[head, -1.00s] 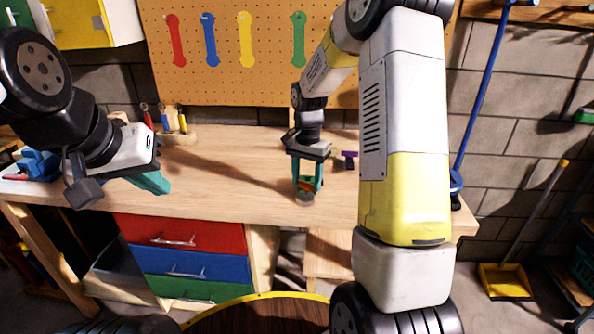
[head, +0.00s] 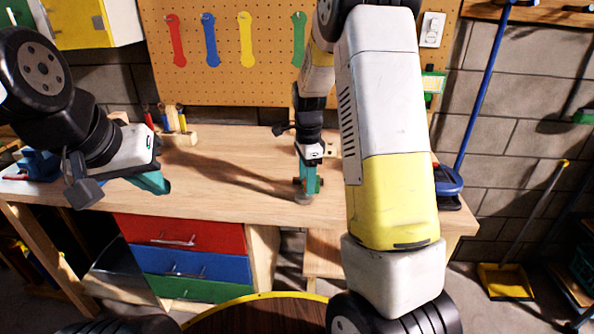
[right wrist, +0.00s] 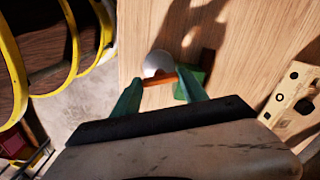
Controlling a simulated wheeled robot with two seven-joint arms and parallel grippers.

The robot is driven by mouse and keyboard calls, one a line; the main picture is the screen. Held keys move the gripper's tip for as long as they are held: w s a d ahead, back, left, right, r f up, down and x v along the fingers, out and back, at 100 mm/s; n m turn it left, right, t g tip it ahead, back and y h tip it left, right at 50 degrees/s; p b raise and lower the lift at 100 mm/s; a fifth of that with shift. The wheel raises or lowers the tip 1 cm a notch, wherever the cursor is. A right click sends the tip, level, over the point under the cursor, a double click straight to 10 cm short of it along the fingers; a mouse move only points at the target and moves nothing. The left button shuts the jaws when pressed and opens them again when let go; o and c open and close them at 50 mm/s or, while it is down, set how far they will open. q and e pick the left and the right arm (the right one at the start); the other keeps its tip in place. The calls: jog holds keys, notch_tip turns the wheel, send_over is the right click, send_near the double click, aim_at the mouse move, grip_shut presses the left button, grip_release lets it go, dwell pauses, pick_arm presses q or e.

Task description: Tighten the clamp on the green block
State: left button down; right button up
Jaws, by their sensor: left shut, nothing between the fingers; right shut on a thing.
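The green block (right wrist: 206,72) is at the table's front edge in the right wrist view, partly hidden by a finger. Beside it are the clamp's pale round end (right wrist: 158,64) and its orange bar handle (right wrist: 160,81). My right gripper (right wrist: 161,88) is shut on the orange handle, with a teal finger at each end of the bar. In the head view my right gripper (head: 308,184) points down at the bench's front edge, and its fingers hide most of the clamp and block. My left gripper (head: 155,183) is shut and empty over the bench's left part.
The wooden workbench (head: 225,165) is mostly clear in the middle. A tool holder (head: 180,138) stands at the back left. A blue thing (head: 448,180) is at the right end. Red, blue and green drawers (head: 190,262) are below. A pale perforated block (right wrist: 292,95) lies right in the wrist view.

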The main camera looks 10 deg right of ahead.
jog(key=shift+d+m, duration=0.1)
jog(key=shift+m, duration=0.4)
jog(key=o, duration=1.4)
notch_tip(320, 180, up, 8)
jog(key=shift+f, duration=0.15)
